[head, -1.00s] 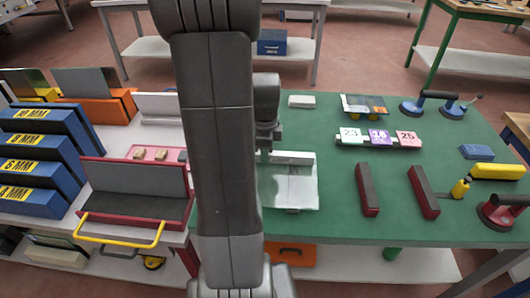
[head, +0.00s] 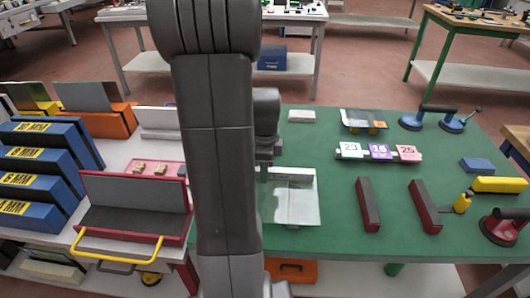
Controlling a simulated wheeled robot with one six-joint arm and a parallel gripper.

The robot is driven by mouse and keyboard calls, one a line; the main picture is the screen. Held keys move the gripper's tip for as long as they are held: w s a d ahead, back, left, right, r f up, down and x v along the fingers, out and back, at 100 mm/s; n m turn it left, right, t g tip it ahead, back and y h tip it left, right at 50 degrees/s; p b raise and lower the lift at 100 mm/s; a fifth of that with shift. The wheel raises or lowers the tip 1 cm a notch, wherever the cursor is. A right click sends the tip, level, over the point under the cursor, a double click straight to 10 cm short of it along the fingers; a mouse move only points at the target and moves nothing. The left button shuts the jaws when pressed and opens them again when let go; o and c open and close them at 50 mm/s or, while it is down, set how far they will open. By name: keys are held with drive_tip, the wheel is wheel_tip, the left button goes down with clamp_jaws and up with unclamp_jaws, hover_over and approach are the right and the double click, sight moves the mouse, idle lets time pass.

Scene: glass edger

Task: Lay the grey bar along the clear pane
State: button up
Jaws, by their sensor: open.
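The clear pane (head: 292,203) lies flat on the green bench top, just right of my arm, which hides its left side. A pale grey strip (head: 292,172) runs along the pane's far edge. I cannot tell whether it is a separate bar or part of the pane's edge. My gripper (head: 263,172) is low beside the pane's far left corner, open and mostly hidden by my arm. I cannot see anything between its fingers.
Numbered tiles (head: 379,152), a small white block (head: 302,116) and blue suction cups (head: 440,117) stand farther back. A red rack (head: 134,202) stands left of my arm.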

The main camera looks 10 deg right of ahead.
wheel_tip(320, 180, up, 13)
drive_tip(key=p, duration=0.1)
idle(0.6)
wheel_tip(320, 180, down, 14)
drive_tip(key=shift+r+b, duration=0.1)
drive_tip(key=shift+b, duration=0.5)
drive_tip(key=shift+r, duration=0.2)
drive_tip(key=shift+r, duration=0.1)
